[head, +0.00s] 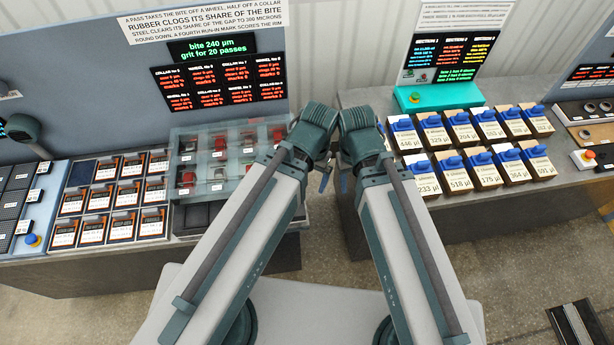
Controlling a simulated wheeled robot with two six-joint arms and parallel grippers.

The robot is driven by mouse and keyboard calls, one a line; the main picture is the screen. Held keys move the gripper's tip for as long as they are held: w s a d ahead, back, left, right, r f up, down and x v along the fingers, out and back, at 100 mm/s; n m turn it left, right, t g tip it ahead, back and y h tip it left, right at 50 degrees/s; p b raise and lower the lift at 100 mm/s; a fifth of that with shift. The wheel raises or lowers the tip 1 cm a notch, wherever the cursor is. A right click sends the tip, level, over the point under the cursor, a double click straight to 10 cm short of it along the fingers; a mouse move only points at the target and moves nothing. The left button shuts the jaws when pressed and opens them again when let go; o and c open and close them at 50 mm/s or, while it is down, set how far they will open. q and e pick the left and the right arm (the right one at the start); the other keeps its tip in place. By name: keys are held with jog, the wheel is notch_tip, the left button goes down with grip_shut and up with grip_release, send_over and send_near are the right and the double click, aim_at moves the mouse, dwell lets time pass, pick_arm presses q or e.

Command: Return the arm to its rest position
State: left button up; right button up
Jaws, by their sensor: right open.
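My two arms rise from the bottom of the head view and fold at their elbows near the middle. The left arm (235,235) and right arm (405,235) lean toward each other, their elbows close together. My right gripper (344,183) shows only as a small part in the gap between the arms; it is open, with nothing seen in it. My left gripper (325,181) is mostly hidden behind its own arm, so its jaws cannot be made out.
A left bench holds rows of orange-edged cards (108,198) and a clear-covered case (222,160). A right bench holds several blue-clipped labelled blocks (484,172) and a teal tray (438,97). Text screens (218,83) stand behind. Floor (345,235) shows between the benches.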

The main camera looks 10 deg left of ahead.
pick_arm(q)
notch_tip(320, 180, down, 13)
jog(key=b, duration=1.3)
pick_arm(e)
notch_tip(320, 180, down, 13)
